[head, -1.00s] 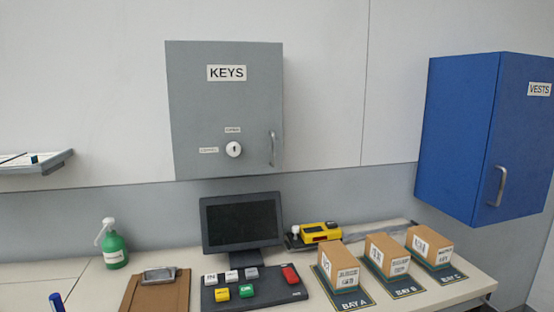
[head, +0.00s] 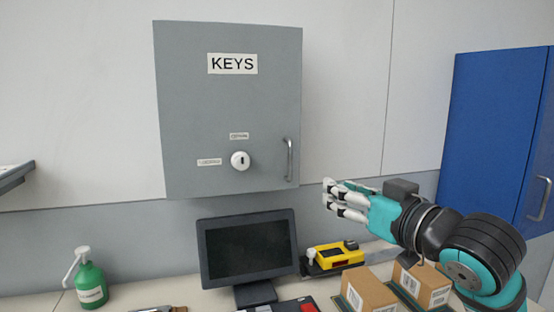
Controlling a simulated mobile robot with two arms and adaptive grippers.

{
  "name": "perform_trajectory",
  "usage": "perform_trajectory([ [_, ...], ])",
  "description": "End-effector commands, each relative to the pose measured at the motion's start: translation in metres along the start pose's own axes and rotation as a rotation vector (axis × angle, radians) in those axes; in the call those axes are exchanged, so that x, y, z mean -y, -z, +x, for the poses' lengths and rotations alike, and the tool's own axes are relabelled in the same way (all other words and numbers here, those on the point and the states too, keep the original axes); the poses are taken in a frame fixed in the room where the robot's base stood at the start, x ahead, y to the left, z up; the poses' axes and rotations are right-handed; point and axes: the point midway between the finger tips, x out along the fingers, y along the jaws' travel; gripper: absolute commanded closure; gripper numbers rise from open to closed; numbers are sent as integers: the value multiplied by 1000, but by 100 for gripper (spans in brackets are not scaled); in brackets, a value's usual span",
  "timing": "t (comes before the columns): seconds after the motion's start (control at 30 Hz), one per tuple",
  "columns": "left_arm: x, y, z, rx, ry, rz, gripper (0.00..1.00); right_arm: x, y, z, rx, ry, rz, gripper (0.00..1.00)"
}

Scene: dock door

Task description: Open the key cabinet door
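The grey key cabinet (head: 200,100), labelled KEYS, hangs on the wall with its door shut. Its upright metal handle (head: 289,160) is near the door's lower right edge. A round white lock knob (head: 240,160) with a dark upright slot sits left of the handle. One small label is above the knob and another is to its left; their print is too small to read surely. My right gripper (head: 334,198) is right of and below the handle, apart from it, empty, with its pale fingers extended and spread towards the left. My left gripper is out of view.
A blue cabinet (head: 490,130) hangs at the right. Below are a dark monitor (head: 248,246), a yellow device (head: 336,255), cardboard boxes (head: 371,290) and a green bottle (head: 90,284) on the counter. A tray edge (head: 15,177) juts in at left. The space before the cabinet door is clear.

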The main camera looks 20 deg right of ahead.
Motion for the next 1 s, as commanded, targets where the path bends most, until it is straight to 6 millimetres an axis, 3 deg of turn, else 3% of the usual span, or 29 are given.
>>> perform_trajectory([
  [0.07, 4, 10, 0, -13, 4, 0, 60, 0, 6, 0, -10, 1, -1, 68],
  [0.17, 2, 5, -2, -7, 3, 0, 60, -1, 7, 7, -11, 1, 3, 68],
  [0.33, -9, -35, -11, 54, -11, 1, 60, 0, 8, 37, -8, 3, 4, 68],
  [0.47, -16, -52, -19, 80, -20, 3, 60, 0, 8, 66, -7, 2, 4, 68],
  [0.57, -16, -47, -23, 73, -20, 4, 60, 0, 8, 88, -7, 1, 3, 68],
  [0.8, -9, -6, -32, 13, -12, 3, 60, 0, 9, 137, -8, 0, 2, 68],
  [1.0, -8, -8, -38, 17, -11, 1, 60, -1, 8, 164, -9, -1, 0, 68],
])
